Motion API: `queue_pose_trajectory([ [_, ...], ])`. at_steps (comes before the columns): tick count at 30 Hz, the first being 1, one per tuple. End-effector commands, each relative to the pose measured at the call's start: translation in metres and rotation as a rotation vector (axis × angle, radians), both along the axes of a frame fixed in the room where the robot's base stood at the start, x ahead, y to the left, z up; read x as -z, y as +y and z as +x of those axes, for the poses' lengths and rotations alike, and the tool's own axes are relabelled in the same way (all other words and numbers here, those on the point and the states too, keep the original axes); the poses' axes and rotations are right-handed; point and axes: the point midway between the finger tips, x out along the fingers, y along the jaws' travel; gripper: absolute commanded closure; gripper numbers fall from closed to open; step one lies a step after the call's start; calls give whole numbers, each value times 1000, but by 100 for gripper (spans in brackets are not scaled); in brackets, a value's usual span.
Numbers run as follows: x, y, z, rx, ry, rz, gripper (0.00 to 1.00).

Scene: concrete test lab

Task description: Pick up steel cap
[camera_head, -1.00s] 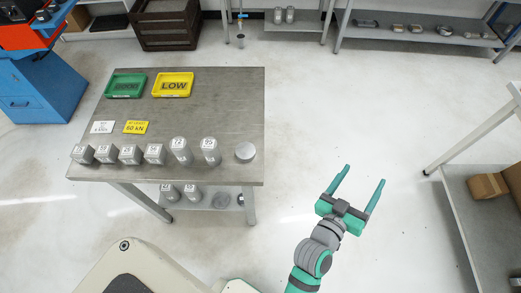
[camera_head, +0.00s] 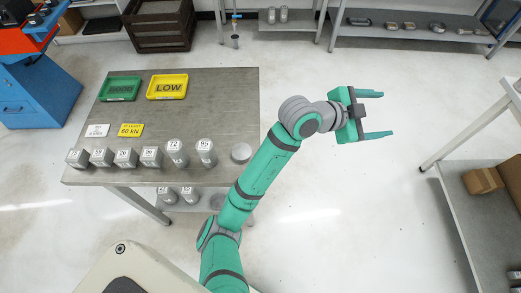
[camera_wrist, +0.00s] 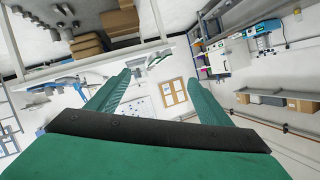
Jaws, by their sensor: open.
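The steel cap (camera_head: 241,153) looks like a round grey disc near the right front edge of the steel table (camera_head: 215,105), to the right of the numbered cylinders. My gripper (camera_head: 381,114) is open and empty, over the floor to the right of the table and well apart from the cap. Its two green fingers point right. In the wrist view the spread fingers (camera_wrist: 165,95) show nothing between them but the distant room, and the cap is not in that view.
Several numbered cubes (camera_head: 125,157) and two numbered cylinders (camera_head: 176,153) stand in a row left of the cap. A green tray (camera_head: 121,88) and a yellow LOW tray (camera_head: 167,86) lie behind. A shelf with boxes (camera_head: 483,181) stands right.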

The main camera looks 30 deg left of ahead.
Motion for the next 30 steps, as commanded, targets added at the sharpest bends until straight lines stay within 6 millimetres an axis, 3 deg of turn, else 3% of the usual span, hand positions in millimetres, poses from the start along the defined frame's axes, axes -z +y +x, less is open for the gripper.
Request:
queue_pose_trajectory([
  [5,17,48,-14,80,86,253,27],
  [11,43,118,-48,162,244,523,27],
  [21,62,258,-145,274,615,875,27],
  [25,60,291,-175,301,721,934,27],
  [30,60,310,-194,315,785,962,27],
])
